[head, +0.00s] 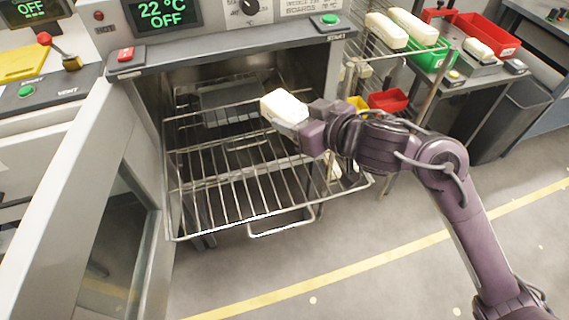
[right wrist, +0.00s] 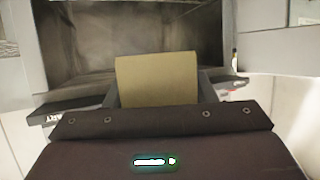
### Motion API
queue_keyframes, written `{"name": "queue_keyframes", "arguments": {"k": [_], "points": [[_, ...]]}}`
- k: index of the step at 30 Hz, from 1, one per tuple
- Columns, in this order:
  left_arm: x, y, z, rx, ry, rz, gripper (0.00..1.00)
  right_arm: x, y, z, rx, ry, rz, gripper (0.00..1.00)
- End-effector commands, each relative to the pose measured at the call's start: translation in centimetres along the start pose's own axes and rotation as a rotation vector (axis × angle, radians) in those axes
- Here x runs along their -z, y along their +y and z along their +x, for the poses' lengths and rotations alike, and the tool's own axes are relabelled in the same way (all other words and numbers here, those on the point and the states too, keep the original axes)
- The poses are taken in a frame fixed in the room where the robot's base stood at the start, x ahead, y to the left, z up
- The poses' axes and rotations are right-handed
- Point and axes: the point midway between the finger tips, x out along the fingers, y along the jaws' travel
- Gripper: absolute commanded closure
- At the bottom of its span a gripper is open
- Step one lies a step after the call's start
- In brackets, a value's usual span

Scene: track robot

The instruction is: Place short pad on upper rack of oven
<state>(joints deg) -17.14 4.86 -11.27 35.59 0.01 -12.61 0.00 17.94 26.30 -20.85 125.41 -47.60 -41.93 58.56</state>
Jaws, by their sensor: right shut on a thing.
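The short pad (head: 284,107) is a small cream block in the head view, held at the end of my right arm. My right gripper (head: 300,122) is shut on it. In the right wrist view the pad (right wrist: 157,78) stands out between the fingers, facing the dark oven chamber. The oven (head: 240,60) has its door open to the left. My left gripper is not in view.
A grey tray-like object (head: 230,103) lies toward the back inside the oven. The open oven door (head: 110,190) bounds the left side. At right, a wire shelf holds cream pads (head: 410,27), near a green bin (head: 428,56) and red bins (head: 488,38).

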Motion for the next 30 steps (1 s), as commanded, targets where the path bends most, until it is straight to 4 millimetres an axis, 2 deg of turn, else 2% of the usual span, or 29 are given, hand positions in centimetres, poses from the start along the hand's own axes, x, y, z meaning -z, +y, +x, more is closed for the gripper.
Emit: {"name": "queue_keyframes", "arguments": {"k": [1,9,12,17,24,30], "points": [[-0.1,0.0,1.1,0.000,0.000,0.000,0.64,-2.1,0.0,0.8,0.000,-0.007,0.004,0.72],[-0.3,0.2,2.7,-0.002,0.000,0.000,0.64,-8.1,0.0,3.3,-0.001,-0.004,0.003,0.72],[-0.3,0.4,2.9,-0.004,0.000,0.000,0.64,-9.3,0.0,3.8,-0.002,-0.002,0.001,0.72],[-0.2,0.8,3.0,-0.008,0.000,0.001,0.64,-10.3,0.1,4.2,-0.002,-0.001,0.000,0.72],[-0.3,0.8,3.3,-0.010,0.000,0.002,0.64,-13.5,0.1,5.5,-0.003,-0.002,0.001,0.72],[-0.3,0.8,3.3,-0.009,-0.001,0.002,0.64,-13.9,0.1,5.7,-0.003,0.002,-0.002,0.72]]}}
